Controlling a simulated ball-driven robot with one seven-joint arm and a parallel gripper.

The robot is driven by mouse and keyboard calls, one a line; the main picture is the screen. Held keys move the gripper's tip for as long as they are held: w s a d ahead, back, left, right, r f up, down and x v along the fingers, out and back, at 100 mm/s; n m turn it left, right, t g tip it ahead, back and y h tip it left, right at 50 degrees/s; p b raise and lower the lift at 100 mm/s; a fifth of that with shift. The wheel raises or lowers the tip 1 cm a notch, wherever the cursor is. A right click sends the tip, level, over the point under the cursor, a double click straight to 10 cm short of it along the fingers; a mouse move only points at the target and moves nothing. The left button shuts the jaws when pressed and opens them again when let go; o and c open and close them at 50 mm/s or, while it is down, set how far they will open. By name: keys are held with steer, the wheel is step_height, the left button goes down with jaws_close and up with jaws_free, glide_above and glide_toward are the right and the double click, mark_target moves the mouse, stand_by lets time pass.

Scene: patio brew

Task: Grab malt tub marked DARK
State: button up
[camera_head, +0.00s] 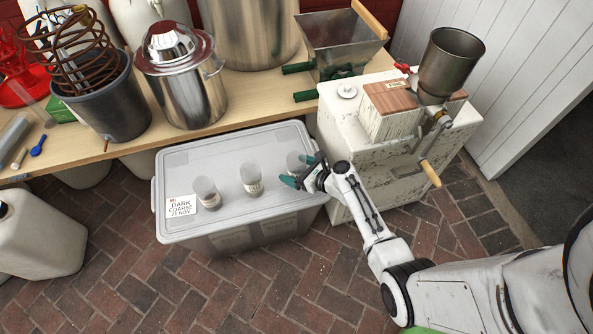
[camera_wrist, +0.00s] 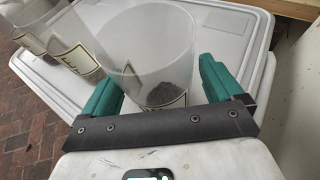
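Several clear, open-topped tubs stand on the lid of a grey storage bin (camera_head: 180,160). A white card reading DARK COARSE 21 NOV (camera_head: 181,206) lies on the lid by the left tub (camera_head: 207,192). The middle tub (camera_head: 251,178) has a pale label. My gripper (camera_head: 299,178) is at the right tub (camera_head: 296,162). In the wrist view, its green fingers (camera_wrist: 160,90) are apart, on either side of a clear tub (camera_wrist: 150,45) with dark grain at its bottom; a small gap shows at the right finger. That tub's label is mostly hidden. Another tub (camera_wrist: 70,58) shows a letter E.
A white cabinet (camera_head: 355,135) with a hand-cranked mill (camera_head: 436,125) stands close right of the bin. The wooden bench (camera_head: 245,95) behind holds a steel pot (camera_head: 185,85), a bucket with a copper coil (camera_head: 108,100) and a hopper (camera_head: 340,50). Brick floor in front is clear.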

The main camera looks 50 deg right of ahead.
steer(key=c, duration=1)
